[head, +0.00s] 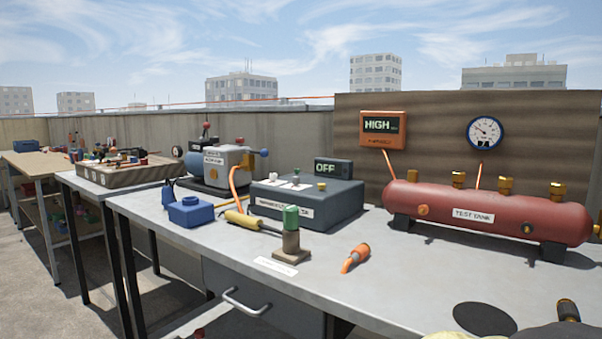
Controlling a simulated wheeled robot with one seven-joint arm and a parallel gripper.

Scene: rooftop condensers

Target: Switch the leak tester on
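A dark grey box-shaped instrument (338,205) sits in the middle of the metal bench. It has small knobs or switches on its top (296,180) and a white label on its front that is too small to read surely. A display (333,168) at its back reads OFF. I take this box to be the leak tester. A green-topped probe-like piece (291,217) stands upright in a small brown block in front of it. I cannot make out my gripper in this view.
A red test tank (487,214) lies on the right, with a HIGH display (382,125) and a gauge (485,132) behind. An orange-tipped piece (355,257), a yellow-handled tool (243,219), a blue block (190,211) and a pump (217,165) are nearby. Bare bench (415,270) lies before the tank.

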